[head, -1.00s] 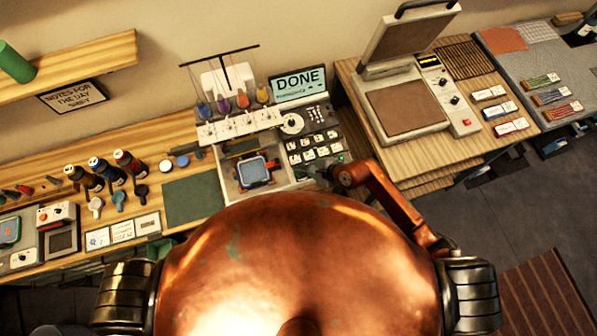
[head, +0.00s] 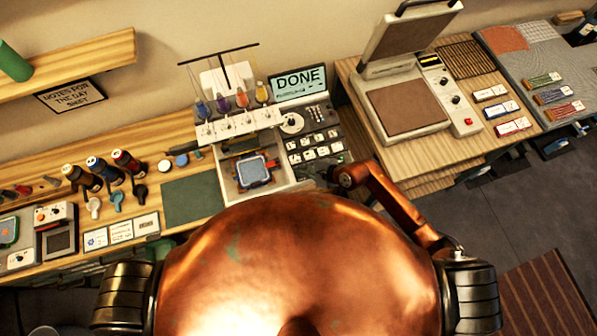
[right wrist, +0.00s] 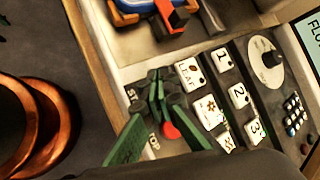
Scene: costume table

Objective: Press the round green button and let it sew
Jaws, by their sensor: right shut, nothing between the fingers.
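The embroidery machine (head: 232,165) stands on the bench with a hoop (head: 256,172) in its bay. Its screen (head: 299,84) reads DONE. My right gripper (head: 325,173) is at the front right of its control panel. In the right wrist view, my right gripper (right wrist: 157,88) is shut and empty, its fingertips over the panel corner by a partly hidden ST label. A red button (right wrist: 172,131) shows beside the fingers, near a STOP label. The round green button is not clear there; the fingers cover that area, and I cannot tell whether they touch it. My left gripper is out of view.
White keys (right wrist: 227,94) marked with pictures and numbers and a round dial (right wrist: 266,62) lie close to the fingers. A heat press (head: 410,105) stands to the right. Thread spools (head: 105,170) and a green mat (head: 193,200) lie to the left.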

